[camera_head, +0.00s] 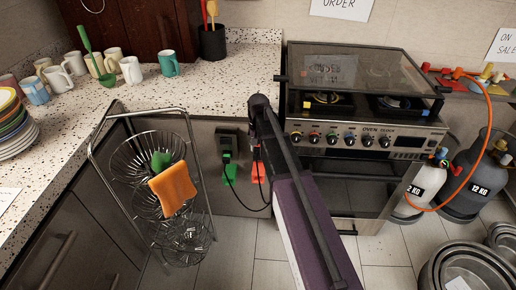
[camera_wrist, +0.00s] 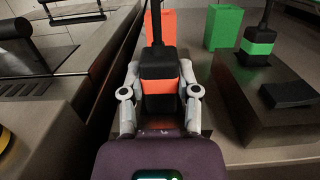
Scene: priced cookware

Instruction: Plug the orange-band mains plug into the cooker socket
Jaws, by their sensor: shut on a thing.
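In the wrist view, the orange-band mains plug (camera_wrist: 159,69) is a black block with an orange band, and a black cord rises from it in the picture. My gripper (camera_wrist: 160,80) is shut on it, one grey finger on each side. A dark socket box (camera_wrist: 272,110) is at the right. A black plug with a green band (camera_wrist: 258,46) sits at that box, beside a black flap (camera_wrist: 289,93). In the head view, the dark box (camera_head: 227,142) is on the panel left of the cooker. My arm hides the held plug's front there, so contact with a socket cannot be told.
An orange block (camera_wrist: 166,27) and a green block (camera_wrist: 221,28) are close by. The cooker (camera_head: 365,135) is right of my arm. Gas cylinders (camera_head: 481,180) and pans stand farther right.

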